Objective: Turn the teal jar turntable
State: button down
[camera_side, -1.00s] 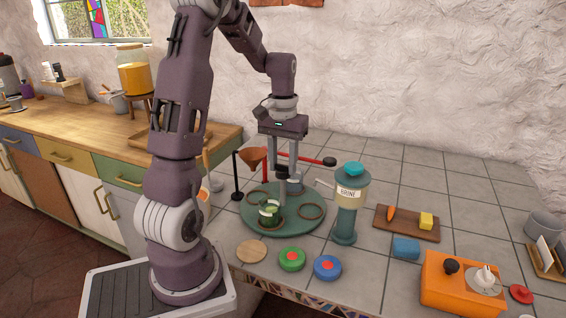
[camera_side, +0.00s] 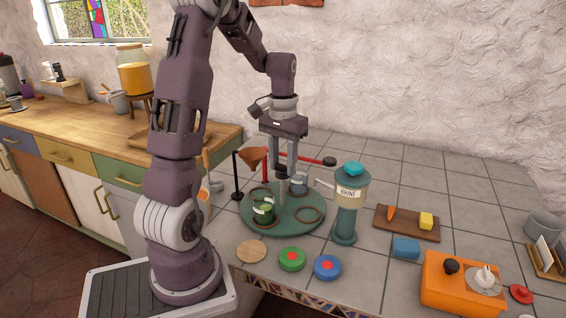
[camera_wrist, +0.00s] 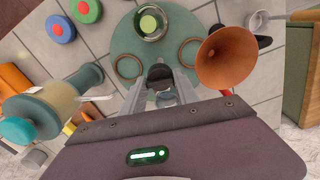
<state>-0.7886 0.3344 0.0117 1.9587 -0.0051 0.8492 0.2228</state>
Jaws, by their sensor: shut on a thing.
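The teal turntable (camera_side: 285,222) lies flat on the tiled counter and also shows in the wrist view (camera_wrist: 131,48). It has brown rings on top. A glass jar with green contents (camera_side: 263,211) stands in a ring on its front left; the wrist view shows it from above (camera_wrist: 150,23). A blue-grey jar (camera_side: 299,184) stands at its back, partly hidden. My gripper (camera_side: 283,172) is over the middle of the turntable, shut on the dark knob (camera_wrist: 160,73) at the top of its central post. The fingers hide part of the knob.
A copper funnel (camera_side: 252,154) on a black stand is close behind left. A labelled brine dispenser (camera_side: 347,205) stands close on the right. Green (camera_side: 292,259) and blue (camera_side: 327,267) lids and a wooden disc (camera_side: 251,251) lie in front.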

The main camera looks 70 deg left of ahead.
jog(key=shift+m, duration=1.9)
jog(key=shift+r+m, duration=0.1)
jog(key=shift+m, duration=1.8)
jog(key=shift+w+m, duration=0.1)
jog(key=shift+m, duration=3.9)
jog(key=c, duration=1.2)
grip_release()
